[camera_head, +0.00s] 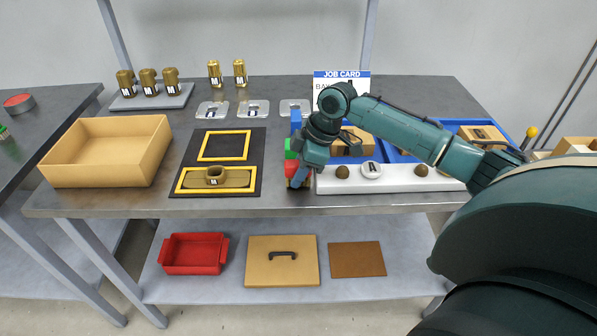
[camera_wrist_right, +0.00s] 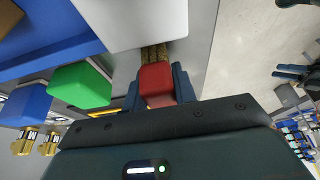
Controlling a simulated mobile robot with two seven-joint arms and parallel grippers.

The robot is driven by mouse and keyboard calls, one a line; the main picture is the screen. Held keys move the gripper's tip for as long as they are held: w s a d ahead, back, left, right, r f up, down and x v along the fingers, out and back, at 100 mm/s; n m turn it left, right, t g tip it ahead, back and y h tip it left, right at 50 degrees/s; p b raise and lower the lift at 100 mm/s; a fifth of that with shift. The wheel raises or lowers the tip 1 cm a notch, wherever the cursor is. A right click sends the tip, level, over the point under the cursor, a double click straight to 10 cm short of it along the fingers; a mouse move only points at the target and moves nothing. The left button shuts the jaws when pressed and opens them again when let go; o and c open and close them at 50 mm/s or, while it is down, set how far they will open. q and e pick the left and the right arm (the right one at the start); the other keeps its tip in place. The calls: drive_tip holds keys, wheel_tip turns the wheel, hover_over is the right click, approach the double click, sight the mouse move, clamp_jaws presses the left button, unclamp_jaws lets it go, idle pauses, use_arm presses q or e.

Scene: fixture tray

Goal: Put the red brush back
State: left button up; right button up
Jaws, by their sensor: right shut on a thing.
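The red brush shows in the wrist view as a red block (camera_wrist_right: 157,85) with brown bristles at its upper end. My right gripper (camera_wrist_right: 157,92) is shut on it, a blue finger on either side. In the head view my right gripper (camera_head: 298,180) is at the front edge of the table, just left of the white holder, and a bit of red (camera_head: 290,169) shows beside it. A green block (camera_head: 290,148) and a blue block (camera_head: 296,120) stand in a row behind the red one. Whether the brush touches the table is hidden. My left gripper is not in view.
The white holder (camera_head: 420,184) with round brown knobs lies right of the gripper. A black board (camera_head: 191,156) with yellow frames is to the left, a tan bin (camera_head: 159,145) beyond it. A blue tray (camera_head: 447,122) lies behind my right arm. The table front edge is close.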

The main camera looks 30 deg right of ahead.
drive_tip(key=shift+f, duration=0.25)
drive_tip(key=o, duration=0.9)
drive_tip(key=shift+f, duration=0.1)
drive_tip(key=shift+o, duration=0.2)
drive_tip(key=v, duration=1.2)
drive_tip(key=shift+s, duration=0.1)
